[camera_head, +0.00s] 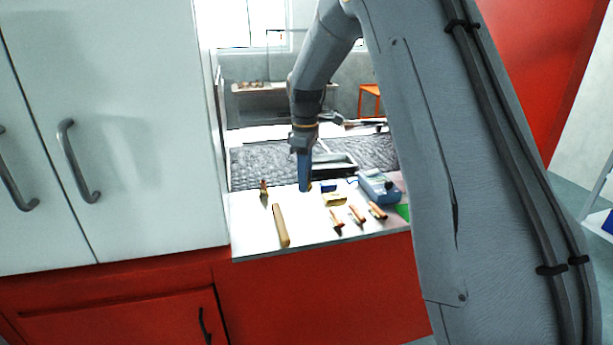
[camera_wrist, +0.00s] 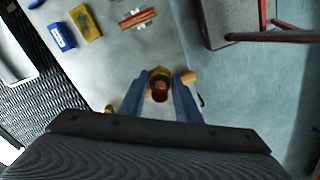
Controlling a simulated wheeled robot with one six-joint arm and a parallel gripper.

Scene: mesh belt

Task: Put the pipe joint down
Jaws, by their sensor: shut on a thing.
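The pipe joint (camera_wrist: 159,86) is a brass-coloured piece with a reddish-brown round opening. It sits between the two blue fingers of my gripper (camera_wrist: 162,82) in the wrist view. My gripper (camera_head: 304,188) is shut on it and points down over the pale worktop (camera_head: 250,232) in the head view. There the fingers mostly hide the joint. I cannot tell whether the joint touches the worktop.
A long tan bar (camera_head: 281,225) and a small brass fitting (camera_head: 263,189) are on the left. A blue box (camera_head: 328,187), yellow block (camera_head: 335,200), several copper pieces (camera_head: 357,215) and a blue-grey device (camera_head: 378,187) are on the right. The mesh belt (camera_head: 262,160) runs behind.

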